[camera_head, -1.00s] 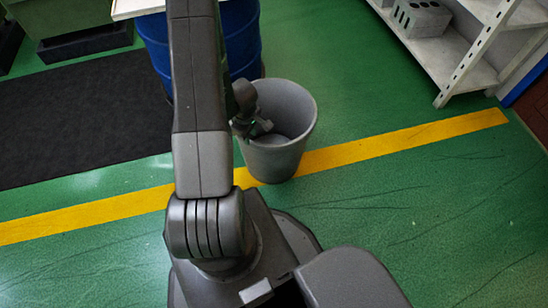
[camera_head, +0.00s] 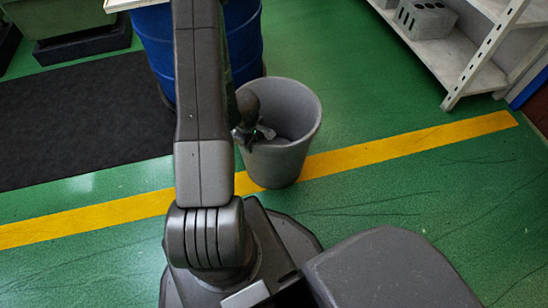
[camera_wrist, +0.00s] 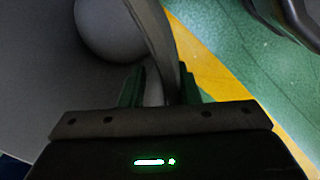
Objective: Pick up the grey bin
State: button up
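The grey bin (camera_head: 287,165) stands upright on the floor over the yellow line, right of my arm in the head view. My gripper (camera_head: 255,136) is at the left part of its rim, partly hidden by my arm. In the wrist view, the bin's wall (camera_wrist: 160,42) runs down between the two fingers of my gripper (camera_wrist: 160,88). The fingers look apart, with a gap beside the wall. The bin's inside shows to the left of the wall.
A blue barrel (camera_head: 240,45) stands close behind the bin. A black mat (camera_head: 80,125) lies to the left. A pale shelf (camera_head: 465,75) with a grey block (camera_head: 426,18) stands at the back right. The green floor right of the bin is clear.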

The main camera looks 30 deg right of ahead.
jog(key=shift+f, duration=0.2)
dwell(0.5)
grip_shut()
dwell(1.4)
